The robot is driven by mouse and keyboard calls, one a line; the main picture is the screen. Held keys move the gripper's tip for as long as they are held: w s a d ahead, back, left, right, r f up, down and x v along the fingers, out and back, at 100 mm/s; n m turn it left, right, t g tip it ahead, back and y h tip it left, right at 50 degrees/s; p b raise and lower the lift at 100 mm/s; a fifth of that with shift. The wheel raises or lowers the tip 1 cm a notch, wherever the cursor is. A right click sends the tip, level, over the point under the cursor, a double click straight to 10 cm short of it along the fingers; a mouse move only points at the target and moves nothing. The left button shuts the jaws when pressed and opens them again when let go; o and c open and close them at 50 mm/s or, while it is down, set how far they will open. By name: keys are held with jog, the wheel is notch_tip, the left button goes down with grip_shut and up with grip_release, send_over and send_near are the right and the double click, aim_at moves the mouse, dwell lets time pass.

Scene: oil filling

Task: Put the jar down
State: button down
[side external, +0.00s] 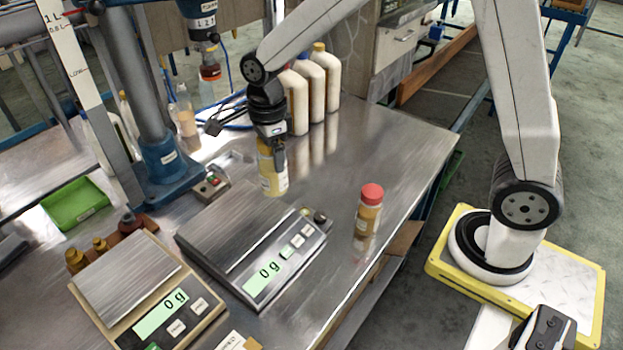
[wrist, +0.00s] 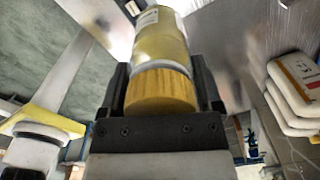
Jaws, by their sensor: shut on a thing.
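A jar with pale yellow contents (side external: 272,180) is held upright in my gripper (side external: 274,150) in the side external view, behind the right-hand scale. My gripper is shut on the upper part of the jar. The jar's base is near the metal table top (side external: 385,150); I cannot tell whether it touches. In the wrist view the jar (wrist: 163,45) has a ribbed yellow lid (wrist: 160,92) between the two dark fingers of my gripper (wrist: 163,85).
A second jar with a red lid (side external: 370,205) stands right of the scale (side external: 250,250), which reads 0 g. Another scale (side external: 150,295) is at front left. Several white bottles (side external: 315,85) stand behind my gripper. A green tray (side external: 75,203) is at left. The table's right part is clear.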

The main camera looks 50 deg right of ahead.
jog(key=w+f, duration=0.6)
jog(key=shift+w+a, duration=0.25)
jog(key=shift+a, duration=0.1)
jog(key=shift+f, duration=0.15)
jog(key=shift+w+f, duration=0.15)
jog(key=shift+f, duration=0.75)
jog(key=shift+w+f, duration=0.1)
jog(key=shift+f, duration=0.8)
jog(key=shift+f, duration=0.15)
grip_release()
notch_tip(320, 180, up, 12)
